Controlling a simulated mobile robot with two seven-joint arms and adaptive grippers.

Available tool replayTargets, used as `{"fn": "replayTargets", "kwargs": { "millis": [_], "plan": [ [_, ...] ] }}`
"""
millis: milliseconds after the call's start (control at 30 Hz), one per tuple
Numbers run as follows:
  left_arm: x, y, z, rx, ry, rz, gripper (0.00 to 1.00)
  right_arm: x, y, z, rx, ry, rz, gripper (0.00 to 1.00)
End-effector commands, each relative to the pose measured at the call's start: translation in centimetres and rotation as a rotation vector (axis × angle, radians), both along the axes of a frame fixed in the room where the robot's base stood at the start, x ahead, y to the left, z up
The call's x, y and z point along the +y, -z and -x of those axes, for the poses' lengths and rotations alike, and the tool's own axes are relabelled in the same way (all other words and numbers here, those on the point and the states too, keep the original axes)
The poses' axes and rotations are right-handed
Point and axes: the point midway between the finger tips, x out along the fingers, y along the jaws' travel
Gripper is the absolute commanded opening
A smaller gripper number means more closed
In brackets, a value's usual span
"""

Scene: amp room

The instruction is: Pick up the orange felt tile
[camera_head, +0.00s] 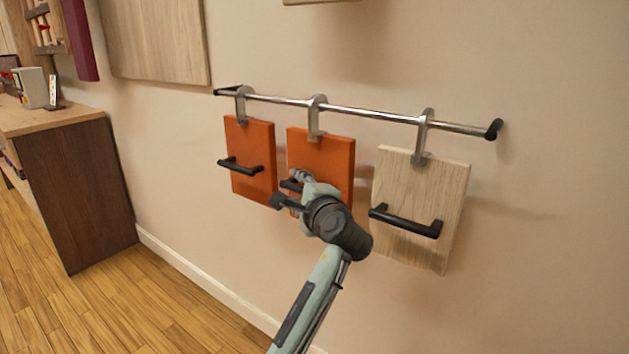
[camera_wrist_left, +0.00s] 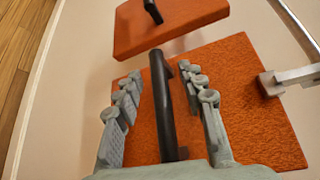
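Two orange felt tiles hang by hooks from a wall rail, each with a black bar handle. The middle orange tile (camera_head: 335,158) is partly hidden behind my left gripper (camera_head: 290,190). It also shows in the left wrist view (camera_wrist_left: 248,95), with its black handle (camera_wrist_left: 162,110) running between my gripper's fingers. The fingers are open, one on each side of the handle, with gaps visible. The left orange tile (camera_head: 252,140) hangs beside it, clear of my gripper, and also shows at the top of the left wrist view (camera_wrist_left: 185,28). My right gripper is not in view.
A pale wooden tile (camera_head: 425,185) with a black handle hangs at the right of the metal rail (camera_head: 370,112). The wooden floor (camera_head: 120,300) is clear.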

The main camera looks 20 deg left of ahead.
Motion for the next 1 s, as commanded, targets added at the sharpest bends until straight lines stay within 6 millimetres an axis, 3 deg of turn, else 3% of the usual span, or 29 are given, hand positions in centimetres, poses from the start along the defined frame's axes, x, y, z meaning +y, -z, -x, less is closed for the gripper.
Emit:
{"fn": "replayTargets", "kwargs": {
  "millis": [300, 633, 1000],
  "plan": [
    [-0.08, -0.02, 0.04, 0.0, 0.0, 0.0, 0.4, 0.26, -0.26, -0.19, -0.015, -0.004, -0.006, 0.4],
    [-0.06, 0.02, 0.04, 0.0, 0.0, 0.0, 0.0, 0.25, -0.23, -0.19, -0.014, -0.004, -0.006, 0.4],
    [-0.05, -0.06, 0.03, -0.002, 0.0, 0.0, 0.0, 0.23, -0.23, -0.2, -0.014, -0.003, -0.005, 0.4]
  ]
}}
